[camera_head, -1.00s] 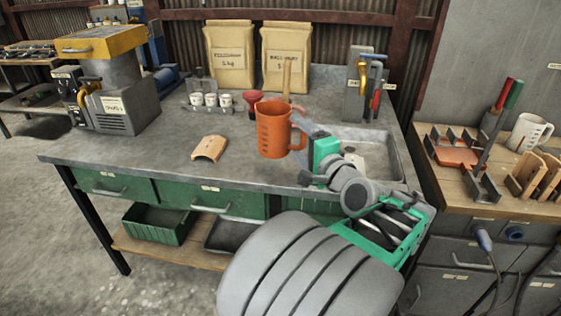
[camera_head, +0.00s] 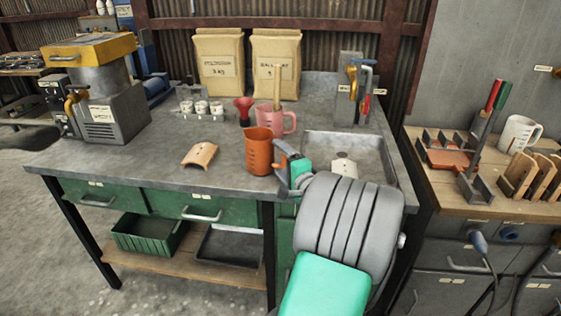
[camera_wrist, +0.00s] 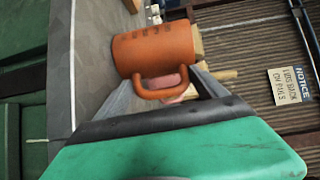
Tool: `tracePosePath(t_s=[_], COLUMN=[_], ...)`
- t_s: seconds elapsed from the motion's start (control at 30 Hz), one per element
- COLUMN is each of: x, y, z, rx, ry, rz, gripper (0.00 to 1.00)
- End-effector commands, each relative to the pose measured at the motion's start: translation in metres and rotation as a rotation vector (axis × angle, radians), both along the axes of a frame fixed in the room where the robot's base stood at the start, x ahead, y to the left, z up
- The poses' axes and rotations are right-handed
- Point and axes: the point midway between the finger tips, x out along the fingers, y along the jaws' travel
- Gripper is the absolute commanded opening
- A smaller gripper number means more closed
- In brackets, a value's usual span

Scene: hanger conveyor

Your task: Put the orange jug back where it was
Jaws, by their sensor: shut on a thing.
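The orange jug (camera_head: 258,153) is upright near the front of the grey workbench, left of the sunken tray, in the head view. I cannot tell whether its base touches the bench top. My gripper (camera_head: 281,160) comes from the right and is shut on the jug's handle. In the wrist view the orange jug (camera_wrist: 150,52) shows sideways, with its handle between the fingers of my gripper (camera_wrist: 165,90). The fingertips are partly hidden by the handle and the green gripper body.
A pink jug (camera_head: 272,121) with a wooden stick stands close behind the orange jug. A red funnel (camera_head: 244,110) is left of it. A curved tan tile (camera_head: 200,154) lies left. The sunken tray (camera_head: 375,160) is right. Bench between tile and jug is clear.

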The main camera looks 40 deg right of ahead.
Motion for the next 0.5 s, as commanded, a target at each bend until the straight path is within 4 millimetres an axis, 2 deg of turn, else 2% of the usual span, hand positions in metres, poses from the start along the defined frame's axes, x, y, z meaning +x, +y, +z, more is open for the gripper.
tracePosePath(t_s=[0.07, 0.1, 0.3, 0.5], x=[-0.0001, -0.0001, -0.0001, -0.0002], y=[0.0, 0.0, 0.0002, 0.0003], z=[-0.0037, -0.0035, -0.0029, -0.0028], rx=[0.0, 0.0, 0.001, 0.001], ry=[0.0, 0.0, 0.0, 0.001], rz=[0.0, 0.0, 0.0, 0.0], gripper=[0.08, 0.83, 0.99, 1.0])
